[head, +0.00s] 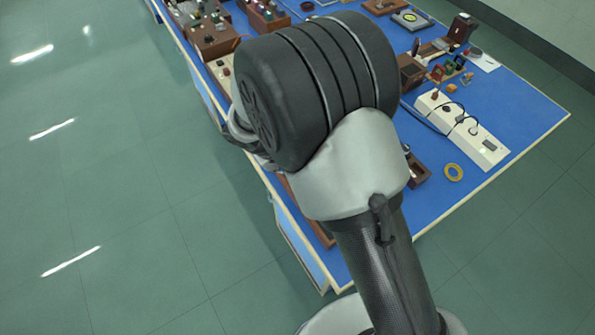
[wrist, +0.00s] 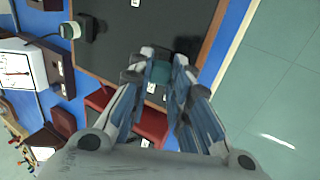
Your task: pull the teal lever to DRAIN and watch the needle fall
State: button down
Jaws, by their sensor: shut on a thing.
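My gripper (wrist: 163,66) shows in the wrist view, with its two fingers closed around the teal lever (wrist: 160,73). The fingers cover the lever's sides; only a teal patch shows between them. The lever is by a dark board (wrist: 140,28) with a wooden edge. Small white labels (wrist: 151,88) lie near the fingers, too small to read. A white-faced dial (wrist: 15,68) is at the left edge, partly cut off; its needle reading is not clear. In the head view my own arm hides the gripper and the lever.
A red block (wrist: 152,124) lies under the fingers, and a black fitting with a pale end (wrist: 85,28) is at the upper left.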

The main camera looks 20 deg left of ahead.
jog(key=shift+s+a+f+t+h+b, duration=0.2)
jog(key=shift+f+t+h+b, duration=0.1)
jog(key=shift+b, duration=0.45)
jog(key=shift+r, duration=0.1)
jog(key=c, duration=1.5)
grip_release()
jog(key=v, duration=1.2)
jog(key=shift+s+a, duration=0.1)
jog(key=shift+s, duration=0.05)
